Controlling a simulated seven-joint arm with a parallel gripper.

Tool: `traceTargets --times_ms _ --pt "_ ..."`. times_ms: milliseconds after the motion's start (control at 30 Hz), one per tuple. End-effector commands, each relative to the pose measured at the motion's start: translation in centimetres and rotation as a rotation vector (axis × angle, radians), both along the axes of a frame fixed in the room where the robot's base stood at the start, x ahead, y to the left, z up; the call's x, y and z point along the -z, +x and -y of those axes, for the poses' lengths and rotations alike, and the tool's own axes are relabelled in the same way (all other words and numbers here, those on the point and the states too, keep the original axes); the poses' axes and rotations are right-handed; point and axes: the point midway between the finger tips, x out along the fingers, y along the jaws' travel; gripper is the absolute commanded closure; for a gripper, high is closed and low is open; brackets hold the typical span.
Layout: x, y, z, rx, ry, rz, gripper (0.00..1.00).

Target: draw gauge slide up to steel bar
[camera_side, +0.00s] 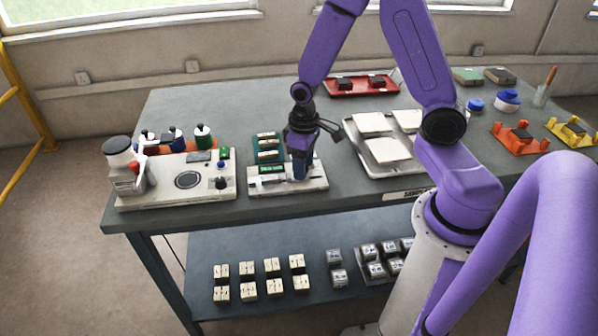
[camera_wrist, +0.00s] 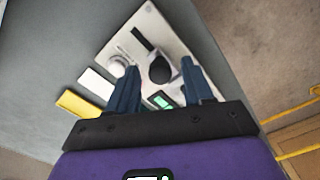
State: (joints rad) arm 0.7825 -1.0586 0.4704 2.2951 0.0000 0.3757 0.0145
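The gauge sits on a pale base plate (camera_side: 312,181) at the front of the table, and the plate also shows in the wrist view (camera_wrist: 180,38). A green display (camera_side: 272,169) is at its left end and shows in the wrist view (camera_wrist: 161,101). A dark rounded part, possibly the slide (camera_wrist: 160,70), lies just beyond my fingertips. A short dark bar (camera_wrist: 142,39) lies further along the plate; I cannot tell if it is the steel bar. My gripper (camera_side: 299,176) points down over the plate, fingers apart (camera_wrist: 160,86). In the side view it hides part of the gauge.
A silver round part (camera_wrist: 117,66) is beside the dark part. A white tile (camera_wrist: 97,83) and a yellowish tile (camera_wrist: 80,104) lie beside the plate. A larger pale instrument (camera_side: 180,185) stands to the left. A tray with white tiles (camera_side: 388,151) is to the right.

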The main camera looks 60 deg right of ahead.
Motion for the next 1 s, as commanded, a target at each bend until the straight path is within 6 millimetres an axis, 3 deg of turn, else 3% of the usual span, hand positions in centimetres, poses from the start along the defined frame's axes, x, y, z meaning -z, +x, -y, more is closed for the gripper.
traceTargets --times_ms 33,133,1000 --pt "0.0 0.0 0.0 0.0 0.0 0.0 0.62" --pt "0.0 0.0 0.0 0.0 0.0 0.0 0.94" --pt "-0.1 1.0 -1.0 0.0 0.001 0.002 0.95"
